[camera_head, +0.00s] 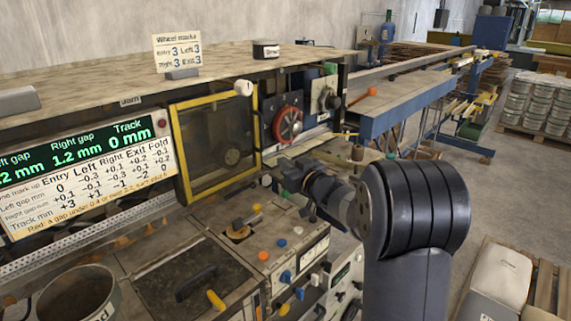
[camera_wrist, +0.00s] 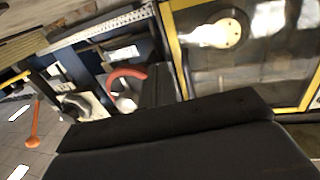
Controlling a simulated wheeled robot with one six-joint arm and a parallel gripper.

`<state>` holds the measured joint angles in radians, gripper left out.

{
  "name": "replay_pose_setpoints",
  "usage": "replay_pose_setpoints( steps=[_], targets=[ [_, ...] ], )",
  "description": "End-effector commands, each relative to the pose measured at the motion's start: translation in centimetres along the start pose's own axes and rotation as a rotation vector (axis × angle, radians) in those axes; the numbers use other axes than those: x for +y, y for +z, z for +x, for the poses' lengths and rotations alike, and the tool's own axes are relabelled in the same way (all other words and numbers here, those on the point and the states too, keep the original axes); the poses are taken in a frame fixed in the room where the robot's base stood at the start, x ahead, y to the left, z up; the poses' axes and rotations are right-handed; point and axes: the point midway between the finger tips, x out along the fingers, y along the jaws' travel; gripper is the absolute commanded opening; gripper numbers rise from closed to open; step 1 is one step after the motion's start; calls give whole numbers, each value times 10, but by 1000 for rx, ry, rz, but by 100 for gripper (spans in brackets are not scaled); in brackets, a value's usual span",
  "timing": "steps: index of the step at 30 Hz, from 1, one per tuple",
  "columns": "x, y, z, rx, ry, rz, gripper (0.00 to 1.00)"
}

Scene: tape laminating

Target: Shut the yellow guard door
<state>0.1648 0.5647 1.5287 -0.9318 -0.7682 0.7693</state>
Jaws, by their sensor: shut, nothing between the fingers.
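The yellow guard door (camera_head: 258,128) is a yellow frame around a clear, smudged panel, standing upright on the machine's front left of the red handwheel. A pale round knob (camera_head: 243,87) is at its upper right corner. I cannot tell how far the door stands from its opening. In the wrist view the yellow frame (camera_wrist: 174,50) and panel fill the right side, with the knob (camera_wrist: 228,33) near the top. My gripper (camera_head: 287,178) is shut and empty, to the right of the door's lower right corner. In the wrist view its dark fingers (camera_wrist: 160,85) hide part of the scene.
The red handwheel (camera_head: 287,123) is right of the door. A control panel with coloured knobs (camera_head: 264,256) lies below, and a green-lit display board (camera_head: 85,165) is to the left. A worktop (camera_head: 200,68) overhangs above.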

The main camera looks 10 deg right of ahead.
Motion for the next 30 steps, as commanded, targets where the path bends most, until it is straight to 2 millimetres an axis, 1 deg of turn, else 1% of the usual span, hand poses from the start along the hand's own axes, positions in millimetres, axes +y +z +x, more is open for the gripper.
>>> replay_pose_setpoints(
  steps=[1,10,15,20,30],
  targets=[
    [2,1,-9,0,2,-2,0],
    [13,1,-59,1,3,-1,0],
    [16,1,-79,1,1,-1,0],
    [17,1,-86,-1,0,0,0],
    [17,0,-85,0,-1,0,0]
  ],
)
